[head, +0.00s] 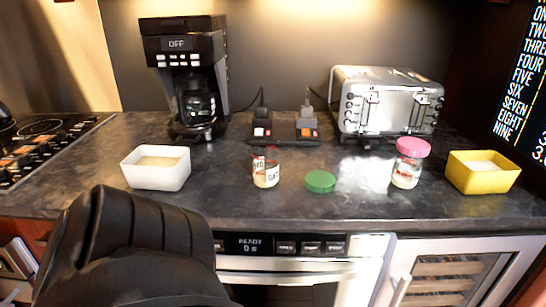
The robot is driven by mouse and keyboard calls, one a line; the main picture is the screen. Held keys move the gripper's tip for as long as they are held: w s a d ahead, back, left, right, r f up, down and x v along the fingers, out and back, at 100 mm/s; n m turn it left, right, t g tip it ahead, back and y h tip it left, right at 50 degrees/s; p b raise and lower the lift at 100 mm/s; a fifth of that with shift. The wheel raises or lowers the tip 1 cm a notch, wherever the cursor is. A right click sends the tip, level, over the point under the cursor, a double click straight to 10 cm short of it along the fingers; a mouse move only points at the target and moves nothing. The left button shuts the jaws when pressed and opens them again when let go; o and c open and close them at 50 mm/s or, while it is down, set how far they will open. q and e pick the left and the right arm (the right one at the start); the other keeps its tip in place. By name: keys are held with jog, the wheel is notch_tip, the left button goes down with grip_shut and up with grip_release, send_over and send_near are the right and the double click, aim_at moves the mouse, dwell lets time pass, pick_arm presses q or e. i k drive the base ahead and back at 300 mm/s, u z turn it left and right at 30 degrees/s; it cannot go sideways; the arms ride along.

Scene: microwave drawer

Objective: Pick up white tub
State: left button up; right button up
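The white tub (152,178) is an open square container with pale contents in it. It stands upright on the dark countertop (235,190), left of the middle and in front of the coffee maker. A large black part of my own body fills the lower left in front of the counter, just below the tub. It does not cover the tub. I see no fingers of either gripper, and nothing is touching the tub.
A small open jar (266,174), a green lid (320,181), a pink-lidded jar (408,165) and a yellow tub (482,178) stand to the right. Behind are the coffee maker (185,40), power sockets (283,131) and toaster (388,100). A stove (40,140) is left.

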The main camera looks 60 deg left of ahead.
aim_at(157, 168)
jog(key=z, duration=0.7)
jog(key=k, duration=1.75)
jog(key=u, duration=0.75)
